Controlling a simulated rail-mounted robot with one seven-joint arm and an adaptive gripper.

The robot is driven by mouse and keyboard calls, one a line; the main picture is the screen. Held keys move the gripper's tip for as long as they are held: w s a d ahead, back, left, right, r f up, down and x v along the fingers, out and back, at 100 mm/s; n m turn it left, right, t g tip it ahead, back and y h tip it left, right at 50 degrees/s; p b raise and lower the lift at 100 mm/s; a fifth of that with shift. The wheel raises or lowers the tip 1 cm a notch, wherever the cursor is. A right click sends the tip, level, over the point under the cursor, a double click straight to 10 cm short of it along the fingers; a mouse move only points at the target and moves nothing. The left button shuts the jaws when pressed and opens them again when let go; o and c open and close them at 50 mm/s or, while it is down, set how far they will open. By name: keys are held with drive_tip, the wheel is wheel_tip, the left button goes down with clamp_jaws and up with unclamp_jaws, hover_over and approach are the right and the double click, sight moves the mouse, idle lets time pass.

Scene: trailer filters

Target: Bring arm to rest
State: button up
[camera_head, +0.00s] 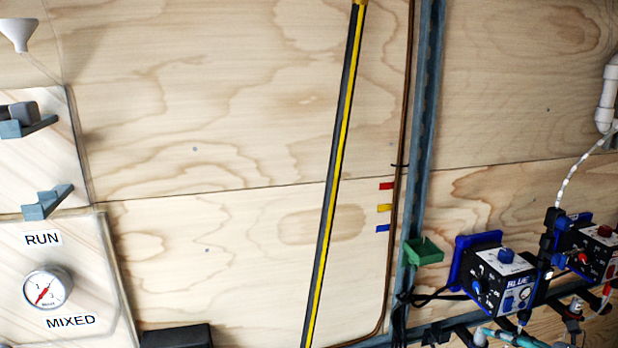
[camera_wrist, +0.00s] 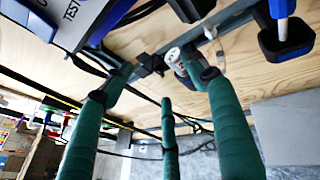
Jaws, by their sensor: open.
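My gripper (camera_wrist: 160,85) shows in the wrist view with three green padded fingers spread apart. They are open and I see nothing clearly held between them. A small grey-white cylindrical part (camera_wrist: 174,57) shows beside the tip of the right finger; I cannot tell whether they touch. A blue and grey box marked "TEST" (camera_wrist: 75,20) is at the upper left of the wrist view, beyond the left finger. I cannot clearly make out my arm in the head view.
The head view shows a plywood wall with a black-and-yellow strip (camera_head: 335,170) and a metal rail (camera_head: 417,150). Pump boxes (camera_head: 500,275) stand at the lower right, near a green tray (camera_head: 423,251). A pressure gauge (camera_head: 47,289) is at the lower left. Cables cross the wrist view.

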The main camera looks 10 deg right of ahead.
drive_tip(key=shift+s+d, duration=0.15)
drive_tip(key=shift+s, duration=1.6)
